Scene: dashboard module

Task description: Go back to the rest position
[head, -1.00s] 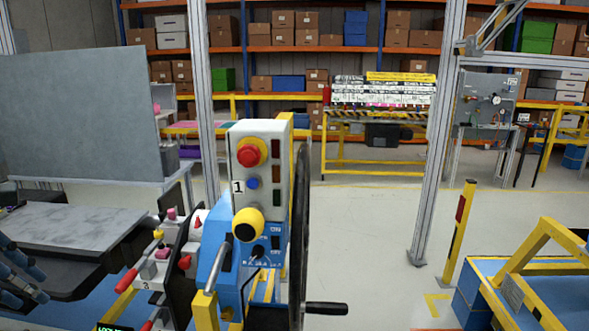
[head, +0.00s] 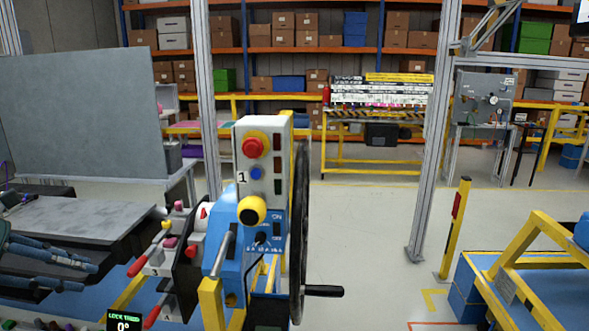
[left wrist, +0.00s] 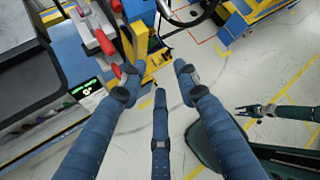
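My left gripper (head: 88,276) is at the left edge of the head view, its blue-grey fingers pointing right over the dark bench area. In the left wrist view its three fingers (left wrist: 157,86) are spread with nothing between them. The dashboard module with its control box (head: 262,180) stands to the right of it, apart from the fingers. The box has a red button, a blue button and a yellow-black knob. My right gripper (left wrist: 254,111) shows small at the right of the left wrist view; its finger opening is too small to judge.
Red-tipped levers (head: 150,257) stick out from the module toward my left gripper. A large black handwheel (head: 300,235) is on its right side. A grey worktop (head: 70,222) lies at the left. A yellow frame (head: 535,262) stands at lower right. Clear floor lies between.

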